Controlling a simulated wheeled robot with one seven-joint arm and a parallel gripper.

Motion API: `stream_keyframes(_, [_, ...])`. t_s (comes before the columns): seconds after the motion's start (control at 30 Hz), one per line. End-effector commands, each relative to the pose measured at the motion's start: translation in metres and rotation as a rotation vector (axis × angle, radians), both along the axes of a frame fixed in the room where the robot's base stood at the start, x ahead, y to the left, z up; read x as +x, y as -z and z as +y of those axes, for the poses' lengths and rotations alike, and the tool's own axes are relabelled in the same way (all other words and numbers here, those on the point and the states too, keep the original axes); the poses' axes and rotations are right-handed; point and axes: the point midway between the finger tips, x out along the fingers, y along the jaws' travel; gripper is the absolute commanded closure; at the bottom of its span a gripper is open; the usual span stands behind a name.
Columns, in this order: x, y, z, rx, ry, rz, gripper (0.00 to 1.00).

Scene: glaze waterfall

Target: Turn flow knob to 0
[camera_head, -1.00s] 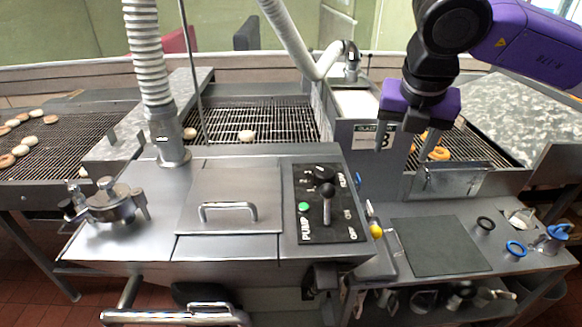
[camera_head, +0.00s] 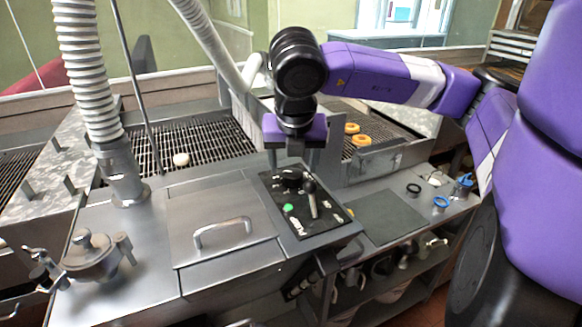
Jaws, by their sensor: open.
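The black control panel (camera_head: 305,220) sits on the right part of the steel machine top. The black round flow knob (camera_head: 291,179) is at the panel's far end. A pump lever (camera_head: 311,200) with a dark ball end stands beside it, and a green button (camera_head: 288,207) lies to the left. My gripper (camera_head: 293,160) points down with its two grey fingers apart and empty. In the picture it is just beyond the flow knob, close to it. I cannot tell its exact height or whether it touches anything. The knob's setting is too small to read.
A hinged lid with a handle (camera_head: 223,232) is left of the panel. A ribbed hose (camera_head: 90,75) rises at the left. Donuts (camera_head: 360,140) lie on the rack behind. A dark mat (camera_head: 390,217) and blue ring (camera_head: 441,203) are on the right shelf.

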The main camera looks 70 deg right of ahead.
Motion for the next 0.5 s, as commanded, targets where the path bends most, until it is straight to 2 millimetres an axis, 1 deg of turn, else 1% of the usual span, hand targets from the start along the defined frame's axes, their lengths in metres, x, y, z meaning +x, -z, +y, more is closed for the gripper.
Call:
stream_keyframes(0.1, [0.001,0.013,-0.006,0.002,0.002,0.001,0.36])
stream_keyframes(0.2, [0.003,0.02,-0.008,0.001,0.001,0.0,0.36])
stream_keyframes(0.3, [0.003,0.024,-0.01,0.0,0.0,0.0,0.36])
stream_keyframes(0.5, [0.003,0.025,-0.01,0.0,0.0,0.0,0.36])
